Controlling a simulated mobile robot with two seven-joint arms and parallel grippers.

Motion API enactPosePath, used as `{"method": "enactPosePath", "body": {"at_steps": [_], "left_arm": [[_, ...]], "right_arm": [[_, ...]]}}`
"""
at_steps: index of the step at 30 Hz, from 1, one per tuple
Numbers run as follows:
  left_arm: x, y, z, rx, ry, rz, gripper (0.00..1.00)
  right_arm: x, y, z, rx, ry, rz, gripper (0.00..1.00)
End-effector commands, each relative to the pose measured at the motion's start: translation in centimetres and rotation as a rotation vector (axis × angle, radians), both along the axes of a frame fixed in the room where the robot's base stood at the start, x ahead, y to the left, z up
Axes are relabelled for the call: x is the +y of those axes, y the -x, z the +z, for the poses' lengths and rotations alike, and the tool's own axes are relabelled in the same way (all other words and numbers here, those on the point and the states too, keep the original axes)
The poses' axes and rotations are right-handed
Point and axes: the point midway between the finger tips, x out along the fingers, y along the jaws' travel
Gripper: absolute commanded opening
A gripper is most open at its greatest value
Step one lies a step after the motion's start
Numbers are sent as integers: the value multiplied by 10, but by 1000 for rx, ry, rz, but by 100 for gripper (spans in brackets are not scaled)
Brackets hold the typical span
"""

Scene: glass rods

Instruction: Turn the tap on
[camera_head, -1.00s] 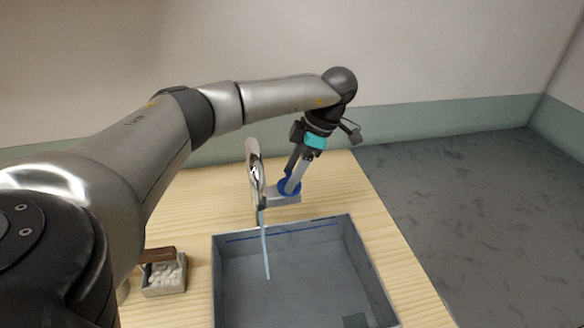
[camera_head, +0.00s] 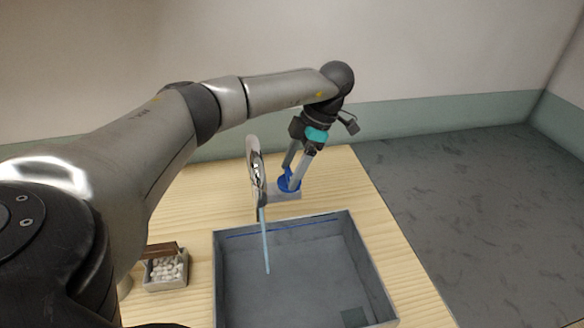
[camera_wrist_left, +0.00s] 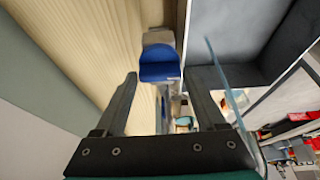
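The tap stands behind the basin, with a tall shiny metal spout (camera_head: 256,172) and a blue handle (camera_head: 288,181) on a grey base (camera_head: 287,196). A thin pale-blue stream (camera_head: 266,243) runs from the spout down into the basin; it also shows in the left wrist view (camera_wrist_left: 222,75). My left gripper (camera_head: 292,178) is open above the blue handle, one finger on each side of it in the head view. In the left wrist view the handle (camera_wrist_left: 160,65) appears just beyond the spread fingertips; I cannot tell whether they touch it. My right gripper is out of view.
The grey basin (camera_head: 221,285) sits in the wooden counter (camera_head: 395,240) in front of the tap. A small box of white pieces (camera_head: 166,272) with a brown top edge stands left of the basin. The counter behind the tap is clear.

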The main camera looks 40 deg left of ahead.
Motion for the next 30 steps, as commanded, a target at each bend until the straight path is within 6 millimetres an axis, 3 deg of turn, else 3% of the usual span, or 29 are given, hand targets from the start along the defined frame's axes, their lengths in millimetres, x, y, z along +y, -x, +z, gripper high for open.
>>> {"method": "enactPosePath", "body": {"at_steps": [6,17,23,30], "left_arm": [[0,0,0,0,1,-2,96],[-2,-3,8,-1,1,-3,96],[-12,-16,45,-5,2,-5,96],[-23,-31,96,-3,0,-3,96]], "right_arm": [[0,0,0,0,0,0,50],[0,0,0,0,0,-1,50],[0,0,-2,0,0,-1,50],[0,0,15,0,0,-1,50]]}}
